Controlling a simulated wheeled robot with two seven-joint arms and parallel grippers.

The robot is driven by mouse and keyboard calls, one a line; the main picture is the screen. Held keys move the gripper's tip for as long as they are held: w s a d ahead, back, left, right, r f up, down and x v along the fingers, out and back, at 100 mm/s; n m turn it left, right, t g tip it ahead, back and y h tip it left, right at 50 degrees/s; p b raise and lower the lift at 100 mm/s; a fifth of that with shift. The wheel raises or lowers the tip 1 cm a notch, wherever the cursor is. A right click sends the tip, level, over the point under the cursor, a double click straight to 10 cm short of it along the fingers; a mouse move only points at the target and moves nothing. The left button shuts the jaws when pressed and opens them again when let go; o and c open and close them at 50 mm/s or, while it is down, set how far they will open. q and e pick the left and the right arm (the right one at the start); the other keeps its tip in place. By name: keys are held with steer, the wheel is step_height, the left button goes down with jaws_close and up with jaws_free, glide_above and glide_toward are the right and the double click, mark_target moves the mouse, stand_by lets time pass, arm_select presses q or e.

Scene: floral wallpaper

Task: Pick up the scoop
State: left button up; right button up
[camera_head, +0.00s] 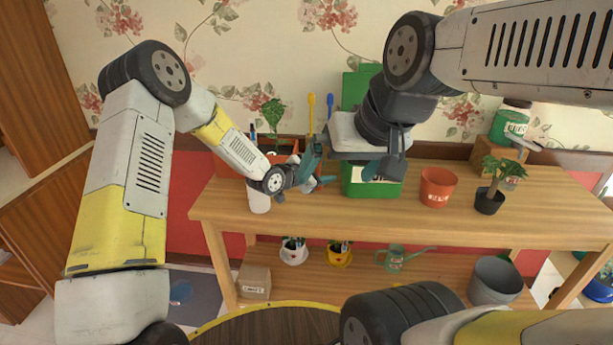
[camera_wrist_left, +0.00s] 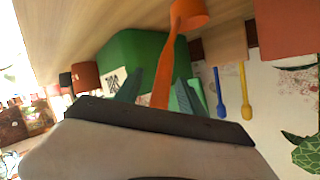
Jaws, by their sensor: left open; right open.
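An orange scoop (camera_wrist_left: 167,62) shows in the left wrist view, with its rounded end at the top of the picture and its handle running down between my fingers. My left gripper (camera_wrist_left: 158,92) is open around the handle; I cannot tell whether either finger touches it. In the head view my left gripper (camera_head: 314,166) is above the table, left of the green box (camera_head: 372,189). I cannot make out the scoop there. My right gripper (camera_head: 384,167) is open and empty in front of the green box.
A blue-handled tool (camera_head: 330,104) and a yellow-handled tool (camera_head: 311,112) stand behind my left gripper. On the wooden table (camera_head: 330,212), an orange pot (camera_head: 437,188) and a potted plant (camera_head: 489,201) stand to the right.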

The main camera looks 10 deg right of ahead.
arm_select(q)
jaws_close()
stand_by(1.4)
